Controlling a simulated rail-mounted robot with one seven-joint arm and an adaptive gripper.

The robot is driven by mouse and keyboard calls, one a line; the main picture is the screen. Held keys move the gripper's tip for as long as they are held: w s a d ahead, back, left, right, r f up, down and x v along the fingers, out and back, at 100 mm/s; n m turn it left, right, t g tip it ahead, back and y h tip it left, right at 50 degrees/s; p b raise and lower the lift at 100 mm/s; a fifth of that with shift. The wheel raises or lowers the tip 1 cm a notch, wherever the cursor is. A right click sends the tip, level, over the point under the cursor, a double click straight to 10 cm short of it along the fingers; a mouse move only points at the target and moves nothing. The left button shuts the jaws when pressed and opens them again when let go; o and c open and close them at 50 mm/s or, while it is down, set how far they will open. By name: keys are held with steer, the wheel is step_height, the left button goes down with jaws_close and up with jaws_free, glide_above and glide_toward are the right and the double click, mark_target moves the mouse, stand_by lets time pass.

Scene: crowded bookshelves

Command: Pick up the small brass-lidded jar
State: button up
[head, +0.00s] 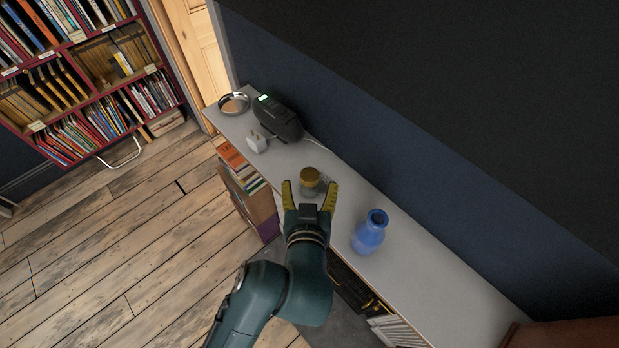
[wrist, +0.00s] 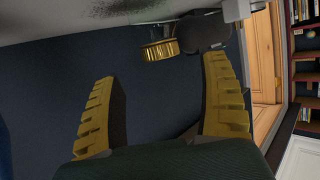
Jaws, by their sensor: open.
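The small jar has a round brass lid (head: 310,176) and a clear glass body, and stands on the pale shelf top (head: 425,254). In the wrist view its ribbed brass lid (wrist: 161,50) shows near the top, ahead of my fingertips and between their lines. The wrist picture is turned over, with the shelf top at its upper edge. My gripper (head: 310,186) is open, its yellow ridged fingers apart and empty. In the head view the fingers flank the near side of the jar. In the wrist view my gripper (wrist: 162,88) shows a clear gap to the lid.
A blue vase (head: 370,233) stands right of my gripper on the shelf top. A black device (head: 278,119), a white plug-like item (head: 257,142) and a round dish (head: 234,103) stand farther left. The dark blue wall (head: 420,155) runs behind. Books fill the shelves below.

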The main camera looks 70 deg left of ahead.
mark_target(309, 183)
steer(key=x, duration=0.3)
steer(key=p+x, duration=0.1)
steer(key=x, duration=0.1)
steer(key=shift+a+f+p, duration=0.25)
steer(key=shift+f+p, duration=0.05)
steer(key=shift+f, duration=0.2)
steer(key=c, duration=1.3)
